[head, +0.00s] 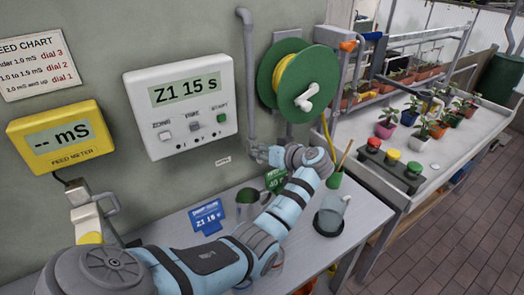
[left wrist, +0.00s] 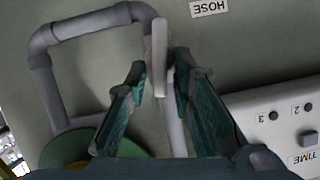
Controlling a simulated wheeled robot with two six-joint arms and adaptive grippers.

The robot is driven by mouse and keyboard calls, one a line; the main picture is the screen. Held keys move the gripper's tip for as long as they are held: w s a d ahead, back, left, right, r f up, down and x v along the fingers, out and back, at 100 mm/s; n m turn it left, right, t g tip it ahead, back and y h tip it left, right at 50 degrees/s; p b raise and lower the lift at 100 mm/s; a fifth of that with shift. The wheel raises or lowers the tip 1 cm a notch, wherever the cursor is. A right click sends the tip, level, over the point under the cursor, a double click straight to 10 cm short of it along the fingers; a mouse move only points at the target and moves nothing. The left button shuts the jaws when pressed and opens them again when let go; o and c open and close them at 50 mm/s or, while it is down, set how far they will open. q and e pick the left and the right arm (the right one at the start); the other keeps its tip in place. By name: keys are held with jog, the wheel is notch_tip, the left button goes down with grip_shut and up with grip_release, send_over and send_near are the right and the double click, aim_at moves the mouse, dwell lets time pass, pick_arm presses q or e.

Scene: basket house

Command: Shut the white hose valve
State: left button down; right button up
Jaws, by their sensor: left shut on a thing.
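The white valve lever (left wrist: 159,58) shows in the left wrist view as a pale upright bar in front of the grey pipe (left wrist: 92,24). It appears roughly lined up with the pipe stretch behind it. My left gripper (left wrist: 161,68) has a finger on each side of the lever and is shut on it. In the head view my left gripper (head: 262,152) is at the foot of the grey wall pipe (head: 248,80) and hides the valve. A HOSE label (left wrist: 208,7) is on the wall beside it. My right gripper is not in view.
A green hose reel (head: 310,80) hangs right of the pipe. A white timer box (head: 180,72) reading Z1 15 s is left of it. Below, the bench holds a blue card (head: 207,216) and a clear jug (head: 331,215). Potted plants (head: 410,112) stand at right.

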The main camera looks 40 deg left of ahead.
pick_arm(q)
jog(key=shift+w+d+f+m+g+y+b, duration=0.15)
jog(key=shift+f+m+g+b, duration=0.2)
jog(key=shift+m+b, duration=0.3)
jog(key=shift+w+f+m+g+y+b, duration=0.15)
jog(key=shift+m+g+b, duration=0.3)
jog(key=shift+m+b, duration=0.15)
jog(key=shift+w+d+f+m+g+y+b, duration=0.2)
jog(key=shift+m+g+y+b, duration=0.4)
jog(key=shift+m+b, duration=1.5)
jog(key=shift+w+a+f+m+g+y+b, duration=0.2)
jog(key=shift+m+g+y+b, duration=0.6)
jog(key=shift+b, duration=2.25)
jog(key=shift+d+f+m+g+y+b, duration=0.1)
jog(key=shift+f+m+g+y+b, duration=0.3)
jog(key=shift+m+b, duration=1.85)
jog(key=shift+r+n+b, duration=0.15)
jog(key=shift+n+b, duration=0.15)
jog(key=shift+b, duration=0.05)
jog(key=c, duration=1.7)
grip_release()
jog(key=shift+t, duration=0.4)
jog(key=shift+r, duration=0.1)
